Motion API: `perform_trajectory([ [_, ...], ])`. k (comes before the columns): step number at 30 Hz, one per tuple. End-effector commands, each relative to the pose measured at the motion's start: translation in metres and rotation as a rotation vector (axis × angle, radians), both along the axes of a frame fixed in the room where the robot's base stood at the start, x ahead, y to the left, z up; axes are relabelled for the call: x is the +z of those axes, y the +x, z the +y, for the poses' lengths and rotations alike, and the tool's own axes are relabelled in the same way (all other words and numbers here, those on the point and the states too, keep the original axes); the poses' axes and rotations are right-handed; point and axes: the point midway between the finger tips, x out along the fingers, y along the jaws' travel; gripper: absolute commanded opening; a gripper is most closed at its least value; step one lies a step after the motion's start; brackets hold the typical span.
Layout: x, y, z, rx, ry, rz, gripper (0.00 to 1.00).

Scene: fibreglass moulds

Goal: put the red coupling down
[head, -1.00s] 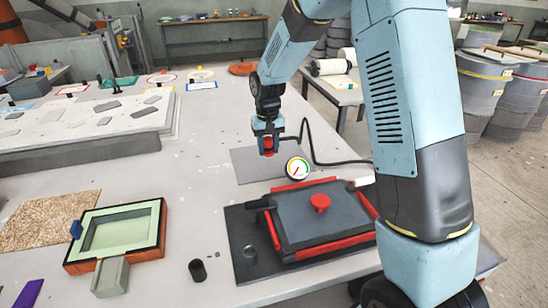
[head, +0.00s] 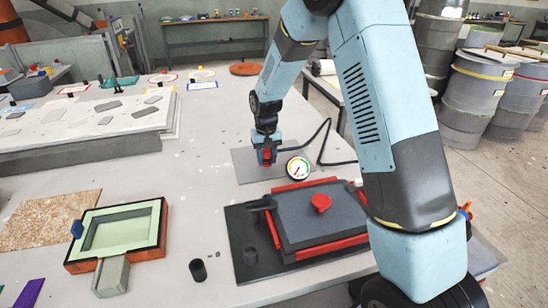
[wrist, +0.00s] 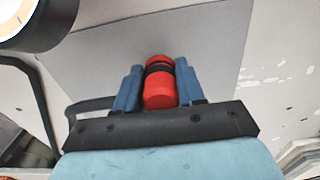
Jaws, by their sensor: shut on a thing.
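The red coupling (wrist: 160,84) is a small red cylinder with a black band. My gripper (wrist: 158,88) is shut on it, with one blue finger on each side in the wrist view. In the head view my gripper (head: 266,157) points down at the grey plate (head: 243,166) on the table, and the red coupling (head: 267,155) shows between its fingers. The plate also fills the background in the wrist view (wrist: 215,50). I cannot tell whether the coupling touches the plate.
A round dial gauge (head: 298,167) with a dark hose stands close to the right of my gripper. In front is a grey mould with red clamps and a red knob (head: 320,203). A green-lined mould (head: 120,230) lies at the left. The table between them is mostly clear.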

Motion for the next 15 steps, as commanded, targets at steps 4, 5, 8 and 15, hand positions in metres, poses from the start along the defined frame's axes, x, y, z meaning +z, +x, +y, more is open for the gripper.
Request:
perform_trajectory([
  [4, -0.0036, -0.0001, -0.0003, 0.000, 0.000, 0.001, 0.00],
  [5, -0.0044, 0.0000, -0.0004, -0.001, 0.000, 0.001, 0.00],
  [8, -0.0069, 0.0000, -0.0005, -0.001, 0.000, 0.001, 0.00],
  [15, -0.0075, 0.0001, -0.0008, -0.001, 0.000, 0.000, 0.57],
])
